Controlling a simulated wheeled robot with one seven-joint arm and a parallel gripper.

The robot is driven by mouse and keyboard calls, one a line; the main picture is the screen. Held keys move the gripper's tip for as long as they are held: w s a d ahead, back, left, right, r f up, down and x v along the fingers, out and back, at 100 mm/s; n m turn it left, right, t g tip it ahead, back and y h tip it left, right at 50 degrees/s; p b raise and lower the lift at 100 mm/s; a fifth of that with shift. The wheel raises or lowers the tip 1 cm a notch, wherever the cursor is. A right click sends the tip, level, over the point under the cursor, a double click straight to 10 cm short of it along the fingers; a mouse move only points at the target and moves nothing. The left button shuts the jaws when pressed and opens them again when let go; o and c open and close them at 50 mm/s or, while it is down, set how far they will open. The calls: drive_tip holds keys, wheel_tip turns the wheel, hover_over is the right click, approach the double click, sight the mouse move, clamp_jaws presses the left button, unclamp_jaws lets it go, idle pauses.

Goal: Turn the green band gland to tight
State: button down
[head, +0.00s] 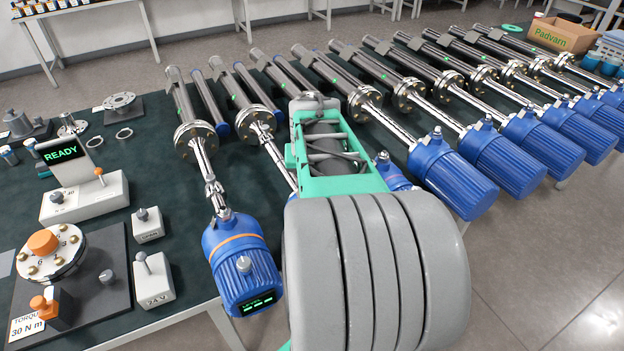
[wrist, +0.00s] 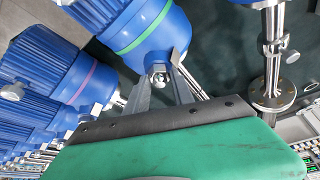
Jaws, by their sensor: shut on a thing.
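The green band (wrist: 144,34) circles a blue transmitter housing (wrist: 122,22) at the top of the wrist view. A small silver gland (wrist: 158,70) sits at the lower end of that housing. My gripper (wrist: 160,78) has its two grey fingers on either side of the gland and is shut on it. How far the gland is turned cannot be told. In the head view my arm covers most of this transmitter and the gripper's fingertips; a blue housing (head: 392,178) shows partly behind my arm.
A blue transmitter with an orange band (head: 238,240) stands left of my arm; several more line the table to the right. A pink-banded housing (wrist: 86,82) is close beside the gripper. A READY display (head: 62,153) and a torque fixture (head: 45,243) are at left.

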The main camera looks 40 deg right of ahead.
drive_tip(key=shift+a+m+g+h+b, duration=0.1)
drive_tip(key=shift+m+g+h+b, duration=0.4)
drive_tip(key=shift+m, duration=1.4)
drive_tip(key=c, duration=1.1)
unclamp_jaws()
drive_tip(key=v, duration=0.8)
drive_tip(key=shift+w, duration=0.15)
